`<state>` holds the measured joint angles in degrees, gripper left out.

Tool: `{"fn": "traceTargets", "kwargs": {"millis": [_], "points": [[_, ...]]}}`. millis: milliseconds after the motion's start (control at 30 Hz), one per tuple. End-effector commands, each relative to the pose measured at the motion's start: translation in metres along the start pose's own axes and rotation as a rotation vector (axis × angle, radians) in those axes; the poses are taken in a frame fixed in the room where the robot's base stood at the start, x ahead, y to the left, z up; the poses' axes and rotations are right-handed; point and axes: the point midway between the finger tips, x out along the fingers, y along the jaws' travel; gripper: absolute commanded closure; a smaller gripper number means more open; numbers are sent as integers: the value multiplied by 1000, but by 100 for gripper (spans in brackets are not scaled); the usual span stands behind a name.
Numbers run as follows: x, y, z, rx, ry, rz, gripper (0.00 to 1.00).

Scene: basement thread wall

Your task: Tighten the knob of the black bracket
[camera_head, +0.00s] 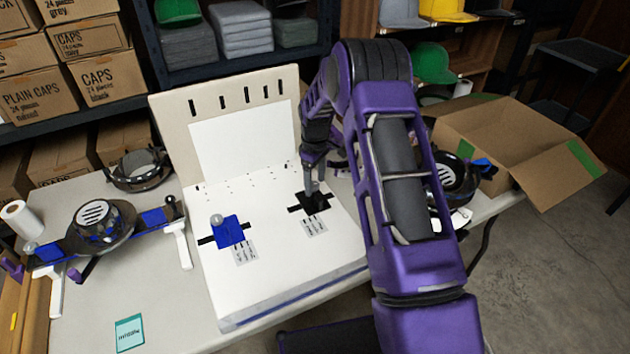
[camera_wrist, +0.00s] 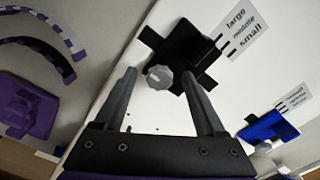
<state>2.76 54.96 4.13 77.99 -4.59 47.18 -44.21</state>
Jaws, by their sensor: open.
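The black bracket (camera_head: 316,202) stands on the right side of the white board (camera_head: 275,250). In the wrist view the black bracket (camera_wrist: 188,45) has a grey lobed knob (camera_wrist: 160,78) on its near side. My gripper (camera_head: 312,180) is over this bracket, pointing down. In the wrist view my gripper (camera_wrist: 158,74) is open, with one finger on each side of the knob and gaps between. I cannot tell whether the fingertips reach knob depth. In the head view the fingers partly hide the knob. A printed label (camera_wrist: 238,30) reading large, medium, small lies beside the bracket.
A blue bracket (camera_head: 229,232) with a grey knob stands left on the board. An upright panel (camera_head: 240,125) rises behind. Headgear assemblies (camera_head: 92,222) lie on the table at left, and an open cardboard box (camera_head: 510,145) is at right. The board's front middle is clear.

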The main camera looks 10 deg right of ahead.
Motion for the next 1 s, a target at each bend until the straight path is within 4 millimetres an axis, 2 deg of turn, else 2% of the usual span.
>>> {"fn": "traceTargets", "kwargs": {"millis": [100,500,767,1000], "points": [[0,0,0,0,0,0,29],[0,0,0,0,0,0,100],[0,0,0,11,0,0,100],[0,0,0,99,-1,1,100]]}}
